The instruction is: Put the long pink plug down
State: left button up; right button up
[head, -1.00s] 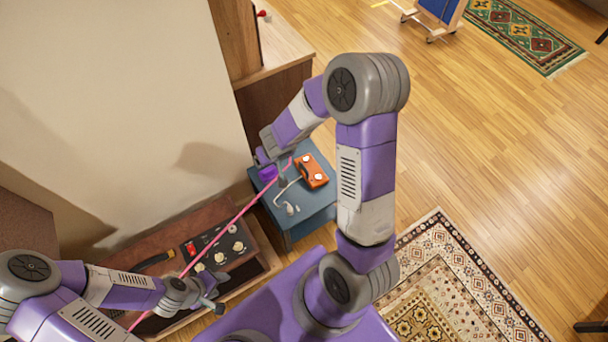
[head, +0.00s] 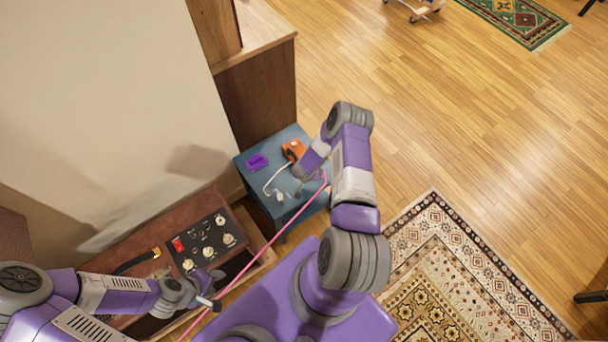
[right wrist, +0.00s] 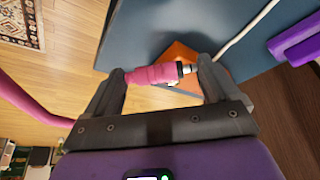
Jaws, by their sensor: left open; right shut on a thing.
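The long pink plug (right wrist: 160,73) is a pink barrel with a metal tip. In the right wrist view it lies crosswise between the fingers of my right gripper (right wrist: 163,78), which is shut on it. In the head view this gripper (head: 318,174) is by the right edge of the blue side table (head: 287,219), and the pink cable (head: 270,242) runs from it down to the left, past my left gripper. The plug is mostly hidden there. My left gripper (head: 212,290) is open near the amp's front edge.
On the table are an orange pedal (head: 291,147), a purple block (head: 257,162) and a white cable (head: 270,182) with its plug. The amp (head: 160,232) with knobs stands at lower left. A wooden cabinet (head: 257,93) is behind. Wooden floor lies to the right.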

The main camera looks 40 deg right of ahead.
aim_at(307, 185)
notch_tip(307, 185, down, 7)
jog(key=shift+r+b, duration=0.2)
jog(key=shift+b, duration=0.6)
jog(key=shift+r, duration=0.1)
jog(key=shift+f, duration=0.25)
jog(key=o, duration=0.9)
jog(key=shift+c, duration=0.2)
jog(key=shift+r, duration=0.1)
